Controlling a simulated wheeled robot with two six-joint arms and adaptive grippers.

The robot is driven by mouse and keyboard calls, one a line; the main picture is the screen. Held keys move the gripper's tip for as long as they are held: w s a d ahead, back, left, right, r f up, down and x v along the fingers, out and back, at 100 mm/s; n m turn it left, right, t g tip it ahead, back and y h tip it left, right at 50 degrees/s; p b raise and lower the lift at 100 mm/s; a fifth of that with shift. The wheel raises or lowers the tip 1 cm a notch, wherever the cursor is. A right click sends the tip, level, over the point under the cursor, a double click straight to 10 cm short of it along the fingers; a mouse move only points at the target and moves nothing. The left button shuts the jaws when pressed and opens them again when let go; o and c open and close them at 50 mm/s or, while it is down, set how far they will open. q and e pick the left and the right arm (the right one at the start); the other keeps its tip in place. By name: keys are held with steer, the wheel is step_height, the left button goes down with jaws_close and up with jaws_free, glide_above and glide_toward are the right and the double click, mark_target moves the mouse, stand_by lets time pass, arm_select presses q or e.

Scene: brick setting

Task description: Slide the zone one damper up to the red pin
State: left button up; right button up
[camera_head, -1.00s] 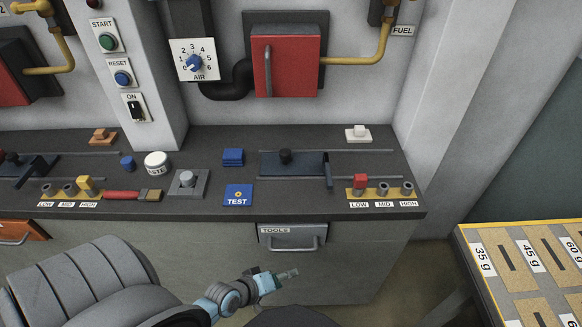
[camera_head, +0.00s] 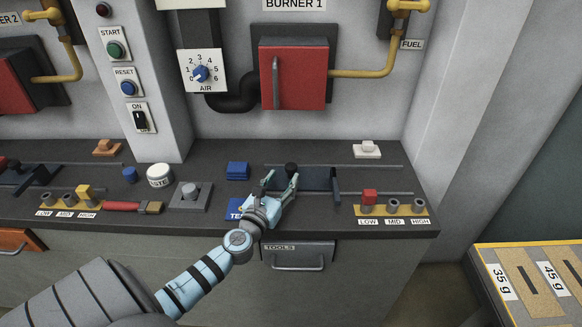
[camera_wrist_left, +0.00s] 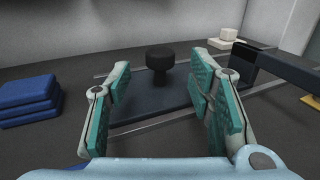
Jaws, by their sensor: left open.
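The knob also shows in the left wrist view (camera_wrist_left: 160,58). The red pin (camera_head: 369,196) stands in the LOW socket, to the right of and apart from the damper's arm. My left gripper (camera_head: 281,178) is open, its fingers pointing at the knob from the near side. In the left wrist view the knob is beyond the fingertips, between them in line, and looks untouched. My right gripper is not in view.
A white block (camera_head: 367,149) sits behind the rail at right. A grey block with a peg (camera_head: 190,196) and a brush (camera_head: 130,207) lie left. MID and HIGH sockets stand right of the red pin.

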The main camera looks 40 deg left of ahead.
mark_target(289, 171)
arm_select(q)
steer(key=x, duration=0.6)
steer(key=shift+w+b, duration=0.35)
steer(key=shift+b, duration=0.05)
jaws_close()
